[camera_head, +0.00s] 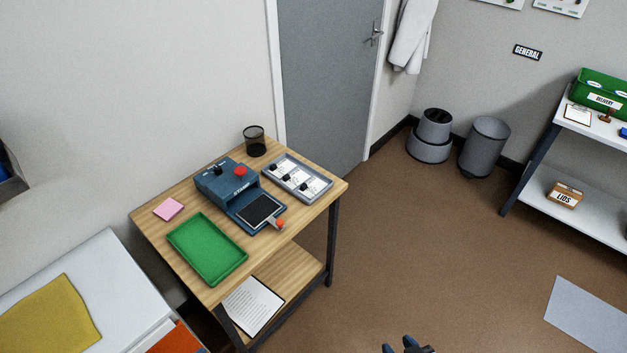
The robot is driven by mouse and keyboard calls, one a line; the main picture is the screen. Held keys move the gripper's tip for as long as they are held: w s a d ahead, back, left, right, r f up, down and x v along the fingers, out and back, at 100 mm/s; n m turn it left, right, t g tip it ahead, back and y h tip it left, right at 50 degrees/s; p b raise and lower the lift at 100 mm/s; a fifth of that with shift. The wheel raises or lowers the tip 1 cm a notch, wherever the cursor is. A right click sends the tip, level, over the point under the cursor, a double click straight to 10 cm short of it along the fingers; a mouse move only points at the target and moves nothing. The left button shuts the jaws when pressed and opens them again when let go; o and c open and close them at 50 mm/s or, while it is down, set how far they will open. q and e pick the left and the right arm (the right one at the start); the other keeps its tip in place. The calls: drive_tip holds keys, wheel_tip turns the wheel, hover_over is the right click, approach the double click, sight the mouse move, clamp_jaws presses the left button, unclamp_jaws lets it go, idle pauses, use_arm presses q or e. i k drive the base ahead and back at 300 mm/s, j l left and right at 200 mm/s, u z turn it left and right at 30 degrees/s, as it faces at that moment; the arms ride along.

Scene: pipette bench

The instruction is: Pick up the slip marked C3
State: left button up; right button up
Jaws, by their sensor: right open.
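Several white slips lie in a grey tray (276,175) on the wooden table, with small black items on them. Their markings are too small to read, so I cannot tell which is C3. My right gripper (408,346) shows only partly at the bottom edge, over the brown floor. It is open, with nothing seen in it, and well apart from the table and tray. My left gripper is not in view.
The wooden table (157,212) also holds a blue stamping machine (213,181), a green tray (205,281), a pink pad (169,209) and a black mesh cup (254,141). A white bench (98,252) stands close at left. The brown floor right of the table is open.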

sight(311, 189)
drive_tip(key=u, duration=1.3)
drive_tip(key=l+u, duration=0.25)
drive_tip(key=u, duration=0.2)
drive_tip(key=l+u, duration=0.25)
drive_tip(key=u, duration=0.2)
drive_tip(key=l+u, duration=0.2)
drive_tip(key=u, duration=0.25)
drive_tip(key=k+l+u, duration=0.1)
drive_tip(key=l+u, duration=0.2)
drive_tip(key=k+l+u, duration=0.15)
drive_tip(key=l+u, duration=0.15)
drive_tip(key=k+l+u, duration=0.95)
drive_tip(key=k+l, duration=0.2)
drive_tip(key=k, duration=0.3)
drive_tip(key=k+l+u, duration=0.15)
drive_tip(key=k, duration=0.3)
drive_tip(key=l, duration=0.05)
